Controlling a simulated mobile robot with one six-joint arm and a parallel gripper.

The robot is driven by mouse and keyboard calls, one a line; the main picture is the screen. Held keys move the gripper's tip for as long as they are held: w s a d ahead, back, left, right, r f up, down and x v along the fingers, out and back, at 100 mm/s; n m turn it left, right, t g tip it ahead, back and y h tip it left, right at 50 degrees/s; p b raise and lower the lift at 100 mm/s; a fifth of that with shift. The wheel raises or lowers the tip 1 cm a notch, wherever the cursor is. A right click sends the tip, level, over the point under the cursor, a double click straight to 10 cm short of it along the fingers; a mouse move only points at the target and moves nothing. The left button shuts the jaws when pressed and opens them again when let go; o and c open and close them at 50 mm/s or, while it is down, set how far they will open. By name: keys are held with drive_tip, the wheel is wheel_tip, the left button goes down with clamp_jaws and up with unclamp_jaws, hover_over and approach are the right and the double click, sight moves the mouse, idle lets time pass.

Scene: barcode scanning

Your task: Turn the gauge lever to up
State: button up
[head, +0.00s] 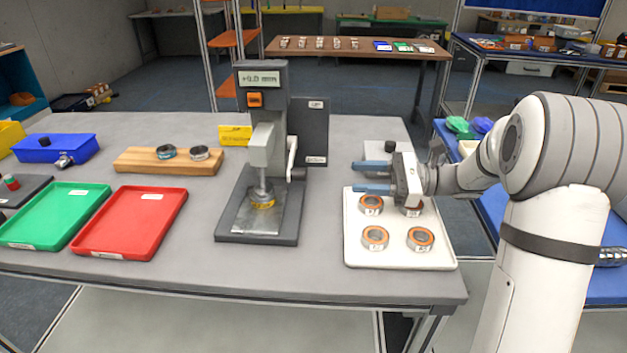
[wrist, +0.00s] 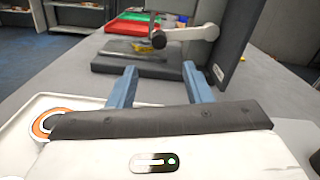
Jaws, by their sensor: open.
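The gauge (head: 263,85) is a grey stand with a lit display and an orange button, on a dark base (head: 230,237). Its white lever (head: 292,153) is on the right side, with a dark knob (head: 298,173) at the low front end. In the wrist view the lever (wrist: 185,35) lies nearly level, knob to the left.
A white tray (head: 350,255) with several orange-rimmed rings lies below and beside my gripper. A dark panel (head: 312,125) stands behind the lever. Red (head: 130,222) and green (head: 55,215) trays and a wooden block (head: 135,158) are left. The tabletop between gauge and white tray is clear.

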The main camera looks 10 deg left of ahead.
drive_tip(key=a, duration=1)
drive_tip(key=shift+s+a+b, duration=0.3)
drive_tip(key=shift+s+a, duration=0.1)
drive_tip(key=shift+c, duration=0.3)
clamp_jaws()
